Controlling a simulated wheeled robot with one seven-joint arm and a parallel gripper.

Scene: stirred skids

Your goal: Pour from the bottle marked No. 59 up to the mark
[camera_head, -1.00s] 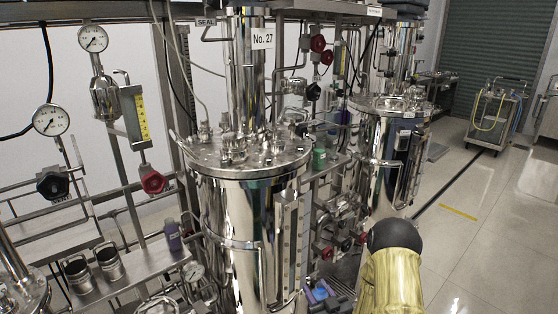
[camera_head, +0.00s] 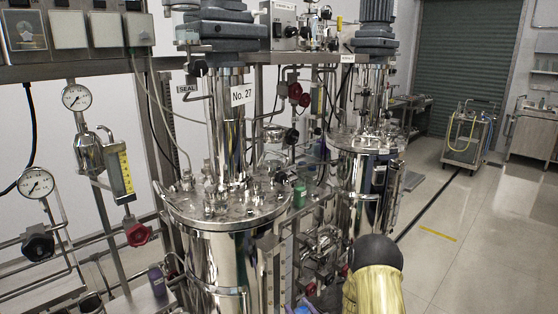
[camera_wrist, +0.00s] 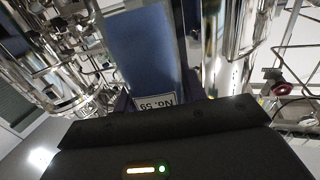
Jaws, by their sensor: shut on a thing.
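The bottle marked No. 59 (camera_wrist: 150,50) is blue and fills the upper middle of the wrist view. Its white label (camera_wrist: 157,102) reads upside down there. My gripper (camera_wrist: 158,108) is shut on this bottle; its black body covers the bottom of the view and hides the near part of the bottle. The bottle's mouth and fill level cannot be made out. In the head view a part of my arm, yellow with a black joint, shows at the lower right, but the gripper and the held bottle do not. I cannot make out the mark or a receiving vessel.
A steel tank labelled No. 27 (camera_head: 222,255) stands at the centre, with a second tank (camera_head: 362,185) behind it. Gauges (camera_head: 76,97), pipes and a red valve knob (camera_head: 138,235) fill the left. Open floor (camera_head: 480,250) lies right, with a trolley (camera_head: 468,132).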

